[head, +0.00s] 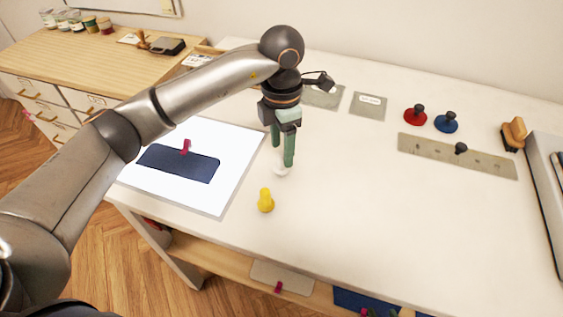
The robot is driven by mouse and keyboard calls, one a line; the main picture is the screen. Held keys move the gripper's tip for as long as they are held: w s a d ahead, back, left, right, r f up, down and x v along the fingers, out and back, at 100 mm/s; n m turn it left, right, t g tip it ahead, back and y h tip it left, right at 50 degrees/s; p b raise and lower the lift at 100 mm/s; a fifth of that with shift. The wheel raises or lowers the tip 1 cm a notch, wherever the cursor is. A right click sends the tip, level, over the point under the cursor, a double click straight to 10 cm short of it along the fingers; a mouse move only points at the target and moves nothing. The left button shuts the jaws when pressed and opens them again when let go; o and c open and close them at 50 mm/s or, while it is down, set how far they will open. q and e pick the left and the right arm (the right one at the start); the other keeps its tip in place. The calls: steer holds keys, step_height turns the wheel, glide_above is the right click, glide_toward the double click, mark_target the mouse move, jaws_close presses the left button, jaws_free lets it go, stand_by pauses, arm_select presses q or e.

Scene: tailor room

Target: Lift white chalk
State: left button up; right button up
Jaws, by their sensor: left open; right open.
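A small white object, apparently the white chalk (281,171), stands on the white table to the right of the light panel. My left gripper (282,156) points down over it with green fingers apart. The fingertips are at or just above the white object; I cannot tell whether they touch it. My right gripper is not in view.
A yellow peg-like piece (266,201) stands close in front of the gripper. The bright panel (233,182) with dark blue cloth (178,163) and a pink clip lies left. Red (415,115) and blue (446,122) knobbed discs stand farther right. The table's middle right is clear.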

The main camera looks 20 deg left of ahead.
mark_target(282, 154)
arm_select(q)
steer(key=shift+s+f+p, duration=0.1)
steer(key=shift+f+p, duration=0.25)
steer(key=shift+f, duration=2.05)
jaws_close()
